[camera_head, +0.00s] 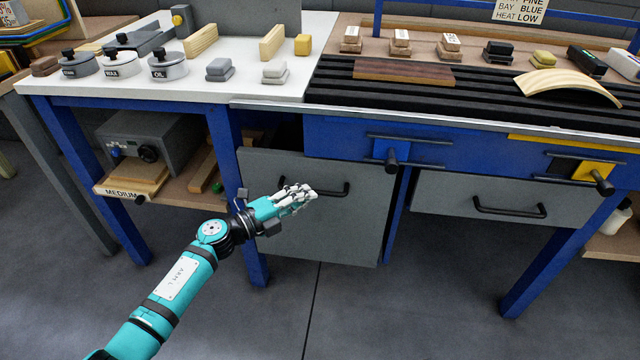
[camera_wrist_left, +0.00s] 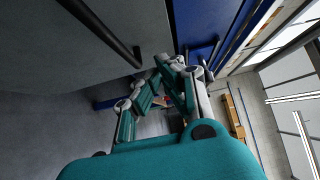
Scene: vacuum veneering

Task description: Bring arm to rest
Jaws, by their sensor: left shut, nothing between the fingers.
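My left arm reaches in from the lower left of the head view. Its gripper (camera_head: 296,197) is shut and empty, in front of the grey drawer front (camera_head: 330,225) under the bench. The fingers overlap the left part of the black drawer handle (camera_head: 330,188) in the head view; whether they touch it I cannot tell. In the left wrist view the gripper fingers (camera_wrist_left: 165,85) show in the middle, with a dark handle bar (camera_wrist_left: 105,35) and grey panel at upper left, apart from the fingers. My right gripper is not in view.
A blue-framed bench with a white top (camera_head: 120,85) stands ahead, holding tins and blocks. A curved wood piece (camera_head: 567,86) lies on the black slatted bed to the right. A second grey drawer (camera_head: 500,200) is at right. Open floor (camera_head: 380,310) lies in front.

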